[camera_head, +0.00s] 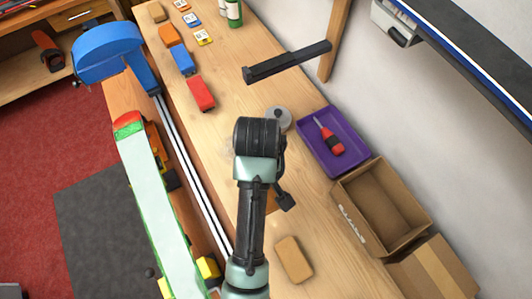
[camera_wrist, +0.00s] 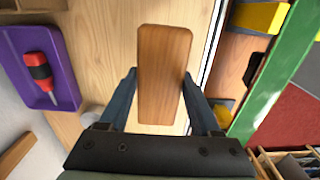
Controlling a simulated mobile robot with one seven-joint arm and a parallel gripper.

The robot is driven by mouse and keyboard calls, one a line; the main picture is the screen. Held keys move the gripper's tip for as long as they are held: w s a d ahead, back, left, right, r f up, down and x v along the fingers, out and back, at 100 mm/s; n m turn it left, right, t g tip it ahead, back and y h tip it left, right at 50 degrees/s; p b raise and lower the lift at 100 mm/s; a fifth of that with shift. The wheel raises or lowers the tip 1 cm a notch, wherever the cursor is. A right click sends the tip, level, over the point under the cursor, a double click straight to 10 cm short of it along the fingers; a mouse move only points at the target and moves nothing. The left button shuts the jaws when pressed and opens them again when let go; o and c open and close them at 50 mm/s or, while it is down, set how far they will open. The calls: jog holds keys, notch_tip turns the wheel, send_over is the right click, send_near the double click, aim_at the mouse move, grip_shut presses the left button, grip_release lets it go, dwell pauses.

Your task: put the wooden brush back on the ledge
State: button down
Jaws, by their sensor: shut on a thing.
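The wooden brush (camera_wrist: 165,75) appears in the wrist view as a plain brown block with rounded corners. My gripper (camera_wrist: 159,74) is shut on it, with one dark finger on each side. The bench top shows behind the brush. In the head view my arm hides the fingertips and most or all of the brush. A dark, narrow ledge (camera_head: 288,62) juts out beside a wooden post at the upper middle of the head view. Its top looks bare, and my gripper is apart from it, nearer the camera.
A grey roll (camera_head: 278,118) and a purple tray (camera_head: 306,148) with a red screwdriver (camera_head: 328,139) lie between my arm and the wall. An open cardboard box (camera_head: 345,207) follows. Another brown block (camera_head: 294,260) lies on the bench. Coloured blocks (camera_head: 200,94) line the left edge.

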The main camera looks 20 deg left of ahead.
jog(key=shift+a+f, duration=0.15)
jog(key=shift+f, duration=0.05)
notch_tip(320, 180, down, 4)
jog(key=shift+s+f+p, duration=0.1)
jog(key=shift+p, duration=0.3)
jog(key=shift+f, duration=2.6)
jog(key=shift+f, duration=0.2)
jog(key=shift+c, duration=0.5)
grip_release()
jog(key=shift+r, duration=0.15)
